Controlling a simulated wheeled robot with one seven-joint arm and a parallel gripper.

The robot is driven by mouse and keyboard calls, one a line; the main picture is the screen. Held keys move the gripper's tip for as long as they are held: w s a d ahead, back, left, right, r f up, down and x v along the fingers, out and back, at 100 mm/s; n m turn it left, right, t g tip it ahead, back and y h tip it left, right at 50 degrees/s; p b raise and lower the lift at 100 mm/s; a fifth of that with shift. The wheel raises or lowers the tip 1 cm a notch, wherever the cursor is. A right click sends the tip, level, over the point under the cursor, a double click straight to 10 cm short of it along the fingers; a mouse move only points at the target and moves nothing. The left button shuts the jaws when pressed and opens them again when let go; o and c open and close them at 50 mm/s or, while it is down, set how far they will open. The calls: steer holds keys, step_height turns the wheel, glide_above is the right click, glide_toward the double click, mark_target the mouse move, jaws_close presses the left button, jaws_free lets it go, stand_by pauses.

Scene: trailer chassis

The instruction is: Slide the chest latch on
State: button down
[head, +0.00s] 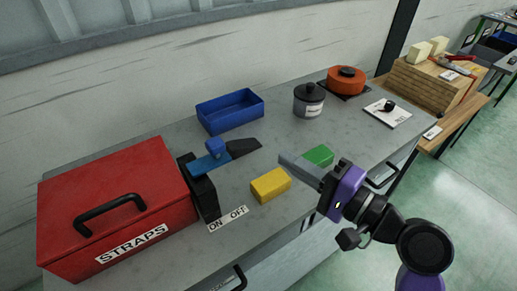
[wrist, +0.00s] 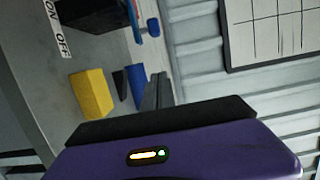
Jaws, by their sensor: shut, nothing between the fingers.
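The red chest (head: 130,180) labelled STRAPS stands at the left of the grey bench in the head view. A black upright block (head: 203,190) stands against its right side, with a blue bar (head: 208,163) and blue knob (head: 215,147), apparently the latch. An ON OFF label (head: 228,218) lies in front; it also shows in the wrist view (wrist: 58,28). My gripper (head: 286,160) is shut and empty above the bench, right of the latch and apart from it. Its fingers show in the wrist view (wrist: 156,90).
A yellow block (head: 270,185) and a green block (head: 318,156) lie near my gripper. A blue tray (head: 230,110), a grey lidded pot (head: 308,100) and an orange pot (head: 346,80) stand behind. A dark wedge-shaped piece (head: 244,147) lies beyond the blue bar.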

mark_target(216, 153)
steer(key=w+a+p, duration=0.2)
steer(key=w+a, duration=0.2)
steer(key=a, duration=0.6)
steer(key=shift+a, duration=0.25)
steer(key=s+a+p, duration=0.1)
steer(key=a+p, duration=0.1)
steer(key=shift+s+a+r, duration=0.1)
steer(key=shift+s+a, duration=0.5)
steer(key=shift+a, duration=0.1)
